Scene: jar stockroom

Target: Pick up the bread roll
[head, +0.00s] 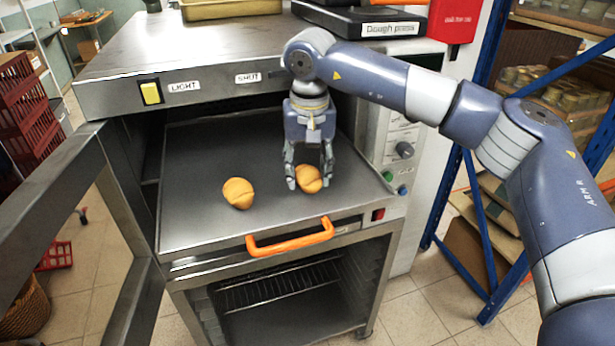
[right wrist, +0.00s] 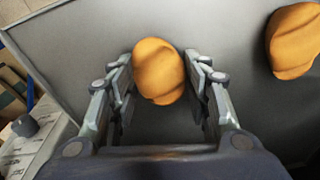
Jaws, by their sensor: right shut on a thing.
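Two golden-brown bread rolls are in the head view, over a grey metal tray (head: 200,222) pulled out of an oven. One bread roll (head: 309,179) is between the fingers of my right gripper (head: 310,180). The right wrist view shows this roll (right wrist: 159,70) with a finger against each side, so the gripper is shut on it. I cannot tell whether it still touches the tray. The other bread roll (head: 238,193) lies free on the tray to the left, and it also shows in the right wrist view (right wrist: 294,42). My left gripper is not in view.
The oven door (head: 75,220) stands open at the left. An orange handle (head: 290,237) runs along the front edge. The oven hood (head: 205,85) overhangs behind the gripper. A blue shelf rack (head: 470,215) stands at the right. The tray's left part is clear.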

